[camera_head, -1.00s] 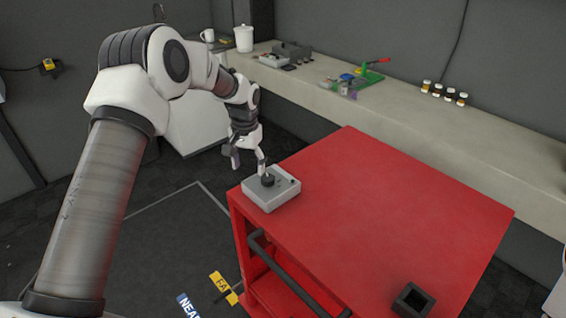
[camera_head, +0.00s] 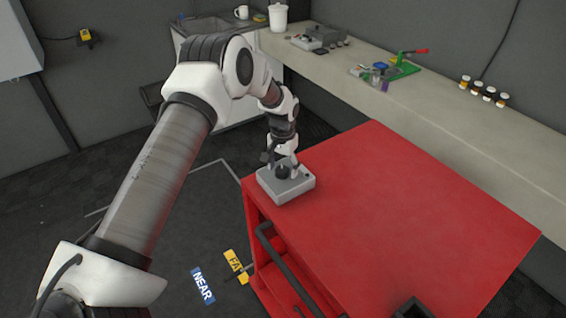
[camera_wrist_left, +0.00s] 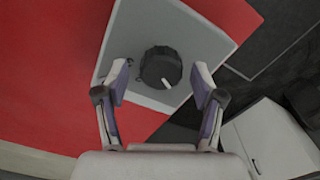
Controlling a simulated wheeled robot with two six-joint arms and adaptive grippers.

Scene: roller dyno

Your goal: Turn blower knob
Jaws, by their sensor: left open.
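The blower knob (camera_head: 283,172) is a round black knob with a white pointer mark, on top of a grey control box (camera_head: 297,188). In the left wrist view the knob (camera_wrist_left: 160,68) lies between and just beyond the fingertips, with a gap on both sides. My left gripper (camera_wrist_left: 162,84) is open, pointing down over the box, one finger on each side of the knob. In the head view the gripper partly hides the knob. My right gripper is not in view.
The red cart top (camera_head: 400,200) is mostly clear, with a black square holder (camera_head: 412,308) at its near edge. A black handle (camera_head: 285,270) runs along its side. A long bench (camera_head: 440,110) with a green press (camera_head: 403,68) and small bottles stands behind.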

